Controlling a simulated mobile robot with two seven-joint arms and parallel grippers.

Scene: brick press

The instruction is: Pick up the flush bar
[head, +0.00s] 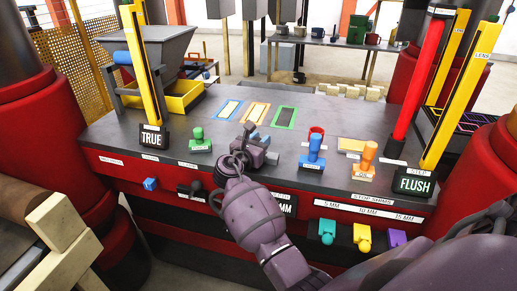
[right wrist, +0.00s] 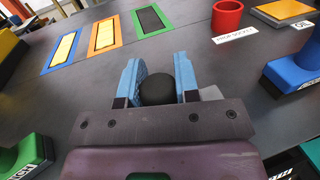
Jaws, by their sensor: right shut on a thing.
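My right gripper (head: 260,143) is over the middle of the grey bench top. In the right wrist view its two blue pads (right wrist: 158,85) are closed on a black, round-topped grip, which I take for the flush bar (right wrist: 157,90). The gripper hides the lower part of that thing, and I cannot tell whether it touches the bench. A pale grey patch (right wrist: 211,93) shows just right of the pads. My left gripper is not in view.
Green (head: 197,138), blue (head: 314,150) and orange (head: 365,156) handled tools stand along the bench. A red cup (right wrist: 227,16) is beyond the gripper. Tall yellow posts with TRUE (head: 152,139) and FLUSH (head: 414,184) signs flank the bench.

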